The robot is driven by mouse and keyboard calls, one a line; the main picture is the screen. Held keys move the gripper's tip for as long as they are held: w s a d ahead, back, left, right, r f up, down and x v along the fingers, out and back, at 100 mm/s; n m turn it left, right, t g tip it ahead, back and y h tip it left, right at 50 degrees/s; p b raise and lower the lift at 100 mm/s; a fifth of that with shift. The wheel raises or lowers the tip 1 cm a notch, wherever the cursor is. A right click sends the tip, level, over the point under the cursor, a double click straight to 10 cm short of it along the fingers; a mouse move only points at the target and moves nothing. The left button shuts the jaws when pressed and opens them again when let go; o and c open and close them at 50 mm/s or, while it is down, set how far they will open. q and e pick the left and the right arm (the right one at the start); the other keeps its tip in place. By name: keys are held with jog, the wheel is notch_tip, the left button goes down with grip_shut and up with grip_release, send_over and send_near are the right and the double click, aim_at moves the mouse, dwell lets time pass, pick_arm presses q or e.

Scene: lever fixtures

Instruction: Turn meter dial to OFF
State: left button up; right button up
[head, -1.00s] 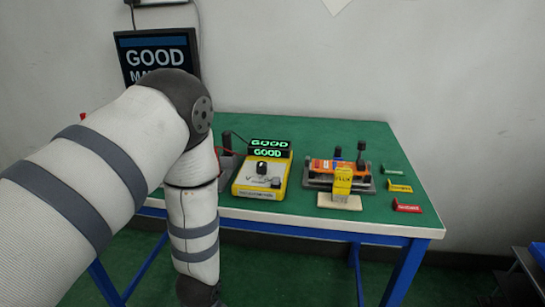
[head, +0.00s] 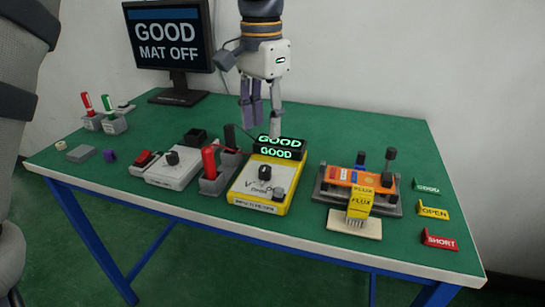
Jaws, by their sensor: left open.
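The yellow-edged meter (head: 246,202) stands near the table's front edge, with a white face. Its black dial (head: 265,173) sits in the upper middle of the face; its exact pointer setting is too small to read. A grey knob (head: 279,193) is at its lower right. The green-lit display (head: 280,148) at the meter's back reads GOOD twice. My left gripper (head: 264,119) hangs fingers down behind the meter, open and empty, apart from the dial. My right gripper is not in view.
A red-handled fixture (head: 209,165) stands close left of the meter, beside a white box (head: 172,168). A clamp fixture (head: 357,189) is to the right, with coloured tags beyond. A monitor (head: 170,40) reads GOOD MAT OFF. The back right table is clear.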

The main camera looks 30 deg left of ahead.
aim_at(263, 169)
pick_arm(q)
jog(key=f, duration=1)
jog(key=shift+s+f, duration=0.2)
jog(key=shift+s, duration=0.1)
grip_shut()
